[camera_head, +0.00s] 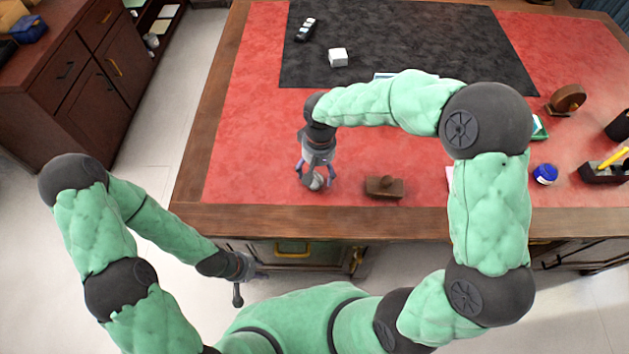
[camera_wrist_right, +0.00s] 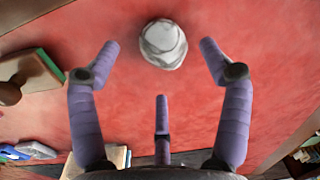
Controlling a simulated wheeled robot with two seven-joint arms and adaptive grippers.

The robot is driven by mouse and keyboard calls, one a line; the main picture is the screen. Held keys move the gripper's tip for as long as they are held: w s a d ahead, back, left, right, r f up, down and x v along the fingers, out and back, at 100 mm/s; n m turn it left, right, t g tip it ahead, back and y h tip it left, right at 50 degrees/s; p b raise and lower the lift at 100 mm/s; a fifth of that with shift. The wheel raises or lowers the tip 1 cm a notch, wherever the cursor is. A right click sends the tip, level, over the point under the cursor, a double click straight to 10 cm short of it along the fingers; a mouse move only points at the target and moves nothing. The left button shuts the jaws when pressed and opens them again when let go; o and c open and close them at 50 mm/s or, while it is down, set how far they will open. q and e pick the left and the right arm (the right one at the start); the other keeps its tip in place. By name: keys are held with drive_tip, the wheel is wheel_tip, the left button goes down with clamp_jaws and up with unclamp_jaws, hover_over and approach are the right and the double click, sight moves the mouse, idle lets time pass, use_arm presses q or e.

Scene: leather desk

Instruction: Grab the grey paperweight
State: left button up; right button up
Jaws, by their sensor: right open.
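The grey paperweight (camera_wrist_right: 163,43) is a rounded, faceted lump on the red leather desk top. In the right wrist view it lies just beyond and between the spread fingertips. In the head view the paperweight (camera_head: 317,182) shows at the fingertips, partly covered by them. My right gripper (camera_head: 311,176) points down over it and is open, with nothing held. Its purple fingers also show in the right wrist view (camera_wrist_right: 160,65). My left gripper (camera_head: 250,281) hangs low in front of the desk's edge, away from the desk top; its finger opening is too small to make out.
A brown wooden block with a knob (camera_head: 384,187) lies right of the paperweight. A white box (camera_head: 338,57) and a black item (camera_head: 306,30) lie on the dark mat (camera_head: 420,45). A blue jar (camera_head: 545,173) and a desk organizer (camera_head: 604,172) stand at right. Red leather left of the paperweight is clear.

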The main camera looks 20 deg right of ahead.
sight(315, 179)
drive_tip(key=f, duration=0.1)
drive_tip(key=f+b, duration=0.1)
drive_tip(key=f, duration=0.1)
drive_tip(key=f+b, duration=0.1)
drive_tip(key=shift+a+f, duration=0.25)
drive_tip(key=shift+a, duration=0.05)
drive_tip(key=c, duration=1.4)
drive_tip(key=shift+o, duration=0.2)
drive_tip(key=shift+r, duration=0.1)
drive_tip(key=shift+r, duration=0.1)
